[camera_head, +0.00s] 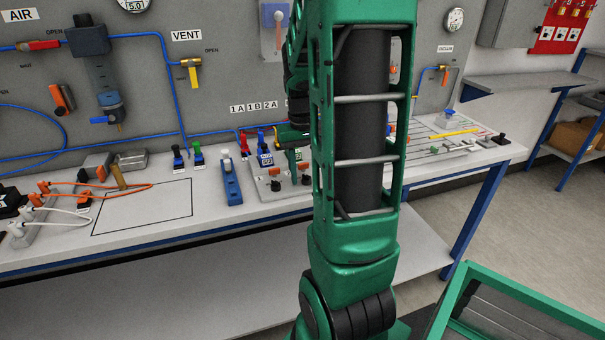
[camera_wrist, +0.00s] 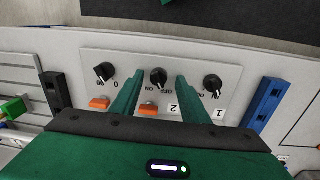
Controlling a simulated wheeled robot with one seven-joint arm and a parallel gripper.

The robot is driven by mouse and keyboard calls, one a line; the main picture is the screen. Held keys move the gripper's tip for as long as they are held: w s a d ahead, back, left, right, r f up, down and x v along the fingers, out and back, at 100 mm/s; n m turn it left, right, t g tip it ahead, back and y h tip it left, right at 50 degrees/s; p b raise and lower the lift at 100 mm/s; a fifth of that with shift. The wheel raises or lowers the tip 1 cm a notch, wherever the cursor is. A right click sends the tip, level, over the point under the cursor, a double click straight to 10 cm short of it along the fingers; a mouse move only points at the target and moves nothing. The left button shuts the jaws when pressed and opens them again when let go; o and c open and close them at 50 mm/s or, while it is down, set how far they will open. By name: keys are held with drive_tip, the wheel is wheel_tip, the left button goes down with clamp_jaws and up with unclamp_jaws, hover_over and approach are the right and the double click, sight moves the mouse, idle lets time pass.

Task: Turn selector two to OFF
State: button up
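Selector two is the black middle knob (camera_wrist: 158,78) on a pale panel (camera_wrist: 228,72) in the wrist view. A "2" label (camera_wrist: 173,108) and an orange tag (camera_wrist: 148,110) sit below it. ON shows at its lower left and OFF at its lower right; its exact setting is hard to tell. My gripper (camera_wrist: 159,73) is open, with one green finger on each side of the knob and visible gaps between. Contact is not visible. In the head view my arm hides much of the panel (camera_head: 262,192) and the gripper.
A left knob (camera_wrist: 104,71) with an orange tag and a right knob (camera_wrist: 212,84) labelled 1 flank the fingers closely. A blue block (camera_wrist: 266,103) stands right of the panel and a dark block (camera_wrist: 56,91) left. Blue and red plugs (camera_head: 265,150) stand behind the panel.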

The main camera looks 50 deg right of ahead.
sight(303, 179)
drive_tip(key=shift+s, duration=0.1)
wheel_tip(303, 179, up, 11)
drive_tip(key=shift+w+a+f, duration=0.15)
drive_tip(key=shift+w+a, duration=0.1)
drive_tip(key=shift+a, duration=0.05)
idle(0.4)
idle(0.4)
